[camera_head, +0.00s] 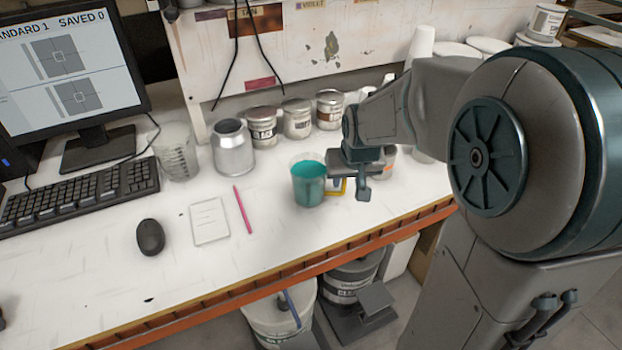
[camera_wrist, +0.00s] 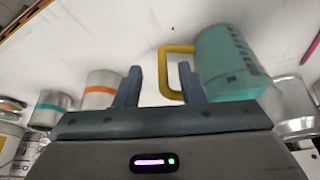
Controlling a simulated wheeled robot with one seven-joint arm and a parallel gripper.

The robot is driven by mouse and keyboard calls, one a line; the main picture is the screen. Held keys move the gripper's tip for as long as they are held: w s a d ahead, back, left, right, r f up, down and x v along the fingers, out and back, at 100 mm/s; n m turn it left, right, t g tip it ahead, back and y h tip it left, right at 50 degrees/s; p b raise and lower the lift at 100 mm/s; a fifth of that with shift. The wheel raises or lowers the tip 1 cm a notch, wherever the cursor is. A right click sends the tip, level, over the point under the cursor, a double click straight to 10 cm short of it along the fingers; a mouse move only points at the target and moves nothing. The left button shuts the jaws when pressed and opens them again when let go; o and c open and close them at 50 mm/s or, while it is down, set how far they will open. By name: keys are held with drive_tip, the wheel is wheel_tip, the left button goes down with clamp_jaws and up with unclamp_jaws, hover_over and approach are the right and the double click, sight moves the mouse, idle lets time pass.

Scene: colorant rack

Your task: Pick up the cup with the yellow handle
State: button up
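The cup with the yellow handle is a teal cup (camera_head: 308,186) standing upright on the white bench, near its front edge. It also shows in the wrist view (camera_wrist: 228,62). Its yellow handle (camera_wrist: 163,72) points towards my gripper, and in the head view part of the handle (camera_head: 341,187) is hidden by my gripper. My gripper (camera_head: 350,184) is just right of the cup at handle height. In the wrist view my gripper (camera_wrist: 160,72) is open, with part of the handle in the gap and the right finger close to the cup. Contact cannot be told.
Paint cans (camera_head: 297,118), a silver can (camera_head: 233,147) and a clear measuring cup (camera_head: 175,152) stand behind and left. A can with an orange band (camera_wrist: 102,90) is close to my left finger. A pink pen (camera_head: 243,210), card (camera_head: 209,221) and mouse (camera_head: 150,238) lie left.

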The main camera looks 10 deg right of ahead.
sight(345, 181)
drive_tip(key=shift+x, duration=1.7)
drive_tip(key=shift+w+a, duration=0.1)
clamp_jaws()
drive_tip(key=shift+r, duration=0.1)
drive_tip(key=shift+r, duration=0.15)
